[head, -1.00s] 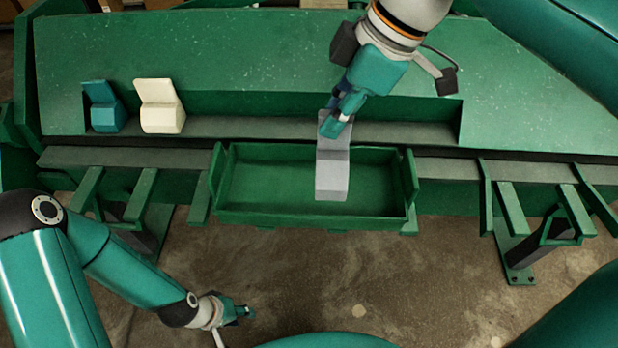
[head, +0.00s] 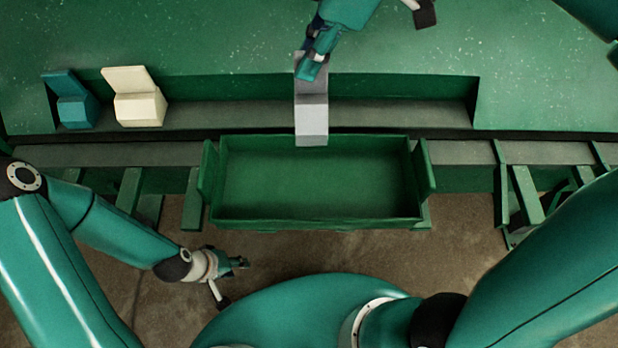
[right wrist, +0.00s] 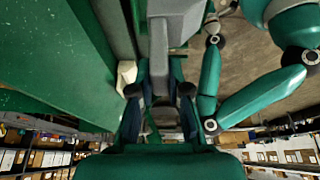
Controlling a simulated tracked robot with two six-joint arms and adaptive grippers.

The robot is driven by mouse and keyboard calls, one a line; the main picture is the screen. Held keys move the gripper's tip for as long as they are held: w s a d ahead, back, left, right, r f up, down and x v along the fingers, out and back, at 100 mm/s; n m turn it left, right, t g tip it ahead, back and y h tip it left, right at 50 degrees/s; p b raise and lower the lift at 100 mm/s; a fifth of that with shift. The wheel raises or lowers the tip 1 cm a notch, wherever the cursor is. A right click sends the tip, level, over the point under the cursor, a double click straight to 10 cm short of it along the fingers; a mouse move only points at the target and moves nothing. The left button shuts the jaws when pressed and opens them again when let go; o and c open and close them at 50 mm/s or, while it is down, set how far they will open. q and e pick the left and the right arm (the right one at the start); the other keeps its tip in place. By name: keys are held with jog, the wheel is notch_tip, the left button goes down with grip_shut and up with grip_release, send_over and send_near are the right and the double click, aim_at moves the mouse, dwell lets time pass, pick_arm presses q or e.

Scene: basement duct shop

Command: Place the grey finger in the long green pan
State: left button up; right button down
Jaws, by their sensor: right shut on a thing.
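The grey finger (head: 312,115) is a long, bent block. My right gripper (head: 312,62) is shut on its upper end, at the top of the head view. The finger's lower end overlaps the far rim of the long green pan (head: 318,213); I cannot tell whether they touch. The pan's visible floor is empty. In the right wrist view the grey finger (right wrist: 176,22) extends up from between the jaws (right wrist: 160,92). My left gripper (head: 240,262) hangs low, in front and left of the pan, apart from everything; its jaw opening is too small to read.
A teal bent block (head: 75,105) and a cream one (head: 137,100) stand on the left of the recessed ledge (head: 220,115) behind the pan. The ledge is clear to the right. Green brackets (head: 130,190) flank the pan, with bare floor in front.

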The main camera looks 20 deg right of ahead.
jog(key=shift+s+d, duration=0.2)
jog(key=shift+d, duration=0.2)
notch_tip(320, 180, down, 20)
jog(key=b, duration=0.1)
jog(key=shift+b, duration=0.4)
jog(key=shift+f, duration=0.15)
jog(key=c, duration=1.1)
grip_release()
jog(key=shift+c, duration=0.2)
jog(key=shift+r, duration=0.2)
jog(key=v, duration=1.2)
